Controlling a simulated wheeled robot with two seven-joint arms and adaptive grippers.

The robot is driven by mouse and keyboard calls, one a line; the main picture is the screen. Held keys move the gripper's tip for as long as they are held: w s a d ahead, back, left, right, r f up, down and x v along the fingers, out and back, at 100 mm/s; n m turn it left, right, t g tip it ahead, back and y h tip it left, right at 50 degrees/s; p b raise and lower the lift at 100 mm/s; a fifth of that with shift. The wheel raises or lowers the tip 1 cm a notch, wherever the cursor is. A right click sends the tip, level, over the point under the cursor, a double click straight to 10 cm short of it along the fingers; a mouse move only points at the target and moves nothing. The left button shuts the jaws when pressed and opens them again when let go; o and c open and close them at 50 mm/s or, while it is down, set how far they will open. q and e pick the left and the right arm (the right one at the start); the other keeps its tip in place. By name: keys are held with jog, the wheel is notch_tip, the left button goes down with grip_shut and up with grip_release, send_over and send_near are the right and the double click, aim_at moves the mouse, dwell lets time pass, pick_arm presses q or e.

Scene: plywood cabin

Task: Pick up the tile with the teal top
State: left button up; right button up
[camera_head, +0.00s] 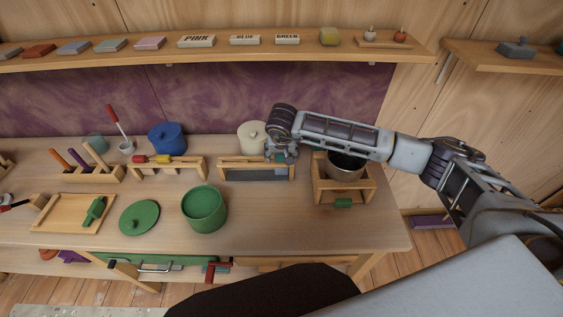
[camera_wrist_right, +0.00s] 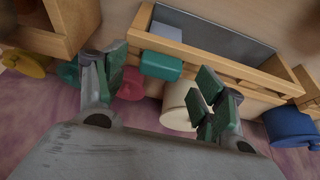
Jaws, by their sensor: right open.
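A small teal block (camera_wrist_right: 160,65) on the rack's rail shows between and beyond the fingers, with no contact visible. The block also shows in the head view (camera_head: 279,158), partly hidden by the gripper. My left gripper is not in view.
The wooden rack (camera_head: 230,162) has a cream pot (camera_head: 250,136) behind it. A metal pot (camera_head: 345,167) in a wooden stand is under my right forearm. A blue pot (camera_head: 167,139) and green pot (camera_head: 204,208) stand farther left. The front right of the bench is clear.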

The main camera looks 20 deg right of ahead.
jog(key=shift+w+d+f, duration=0.1)
jog(key=shift+w+f, duration=0.15)
jog(key=shift+f, duration=0.4)
jog(key=c, duration=1)
